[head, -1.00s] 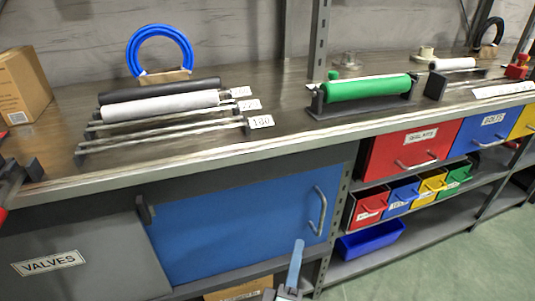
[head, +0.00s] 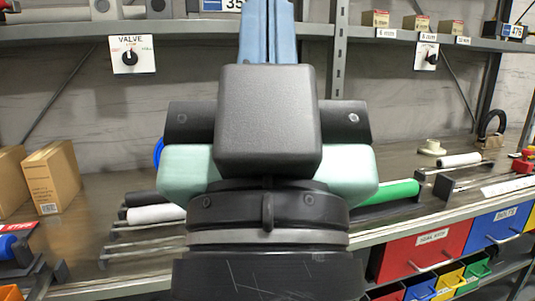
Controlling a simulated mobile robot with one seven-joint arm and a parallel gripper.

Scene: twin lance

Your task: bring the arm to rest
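My arm stands upright in the middle of the head view, close to the camera, with black housings and pale green side parts. At its top is my gripper (head: 268,30), with light blue fingers pointing up. The fingertips are cut off by the upper edge, so whether they are open or shut cannot be told. I see nothing held in the visible part. The arm hides the middle of the workbench (head: 95,215).
A green roller (head: 392,192) and a white roller (head: 155,214) lie on racks behind my arm. Cardboard boxes (head: 52,177) stand at left. A shelf (head: 400,43) runs above, with a valve dial (head: 132,55) below it. Red (head: 425,248) and blue (head: 495,228) drawers are at lower right.

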